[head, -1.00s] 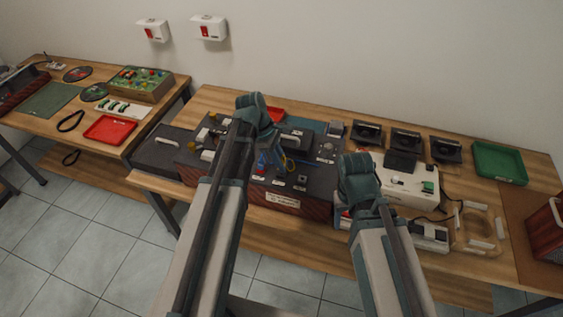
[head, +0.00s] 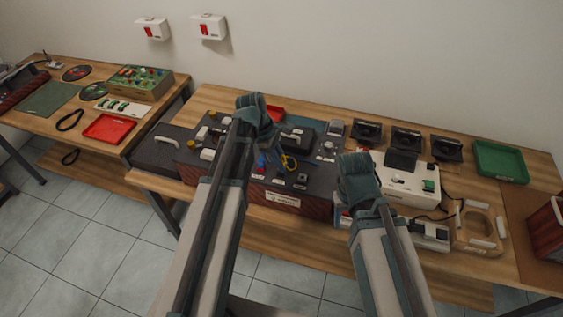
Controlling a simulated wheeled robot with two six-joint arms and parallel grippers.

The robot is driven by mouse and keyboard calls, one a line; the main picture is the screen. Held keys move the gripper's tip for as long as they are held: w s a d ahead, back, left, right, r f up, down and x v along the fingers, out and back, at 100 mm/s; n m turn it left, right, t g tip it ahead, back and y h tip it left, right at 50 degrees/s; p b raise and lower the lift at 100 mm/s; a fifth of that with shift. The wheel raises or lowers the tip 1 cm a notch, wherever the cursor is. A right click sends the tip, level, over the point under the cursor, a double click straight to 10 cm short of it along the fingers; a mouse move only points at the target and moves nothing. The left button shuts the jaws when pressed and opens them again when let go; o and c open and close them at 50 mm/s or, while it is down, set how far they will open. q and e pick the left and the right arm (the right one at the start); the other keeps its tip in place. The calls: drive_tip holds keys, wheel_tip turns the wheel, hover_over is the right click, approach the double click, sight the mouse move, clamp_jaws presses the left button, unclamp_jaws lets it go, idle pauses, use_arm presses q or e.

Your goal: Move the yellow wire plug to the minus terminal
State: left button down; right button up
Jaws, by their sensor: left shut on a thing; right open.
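The dark panel box (head: 310,187) stands on the middle bench, with knobs, small sockets and labels on its top. A yellow wire (head: 291,163) shows as a small loop over the panel, just right of my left gripper (head: 274,150). My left gripper reaches down over the panel and is shut; its tips and the plug in them are mostly hidden. The minus terminal cannot be made out, as labels are too small to read. My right gripper (head: 350,172) is open and empty-looking at the panel's right end; its fingertips are largely hidden.
A white device with a green part (head: 411,182) stands right of the panel. Several black stands (head: 404,143) and a green tray (head: 499,161) are behind it. A red tray (head: 109,129) lies on the left bench. My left arm covers part of the panel.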

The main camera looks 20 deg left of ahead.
use_arm(q)
drive_tip(key=shift+f+b, duration=0.6)
idle(2.1)
drive_tip(key=c, duration=0.7)
unclamp_jaws()
drive_tip(key=p+v, duration=1.2)
drive_tip(key=v, duration=0.2)
drive_tip(key=shift+d+p, duration=0.1)
drive_tip(key=shift+p, duration=0.3)
wheel_tip(320, 180, up, 5)
drive_tip(key=p, duration=0.5)
drive_tip(key=shift+d+f, duration=0.1)
drive_tip(key=shift+f, duration=0.05)
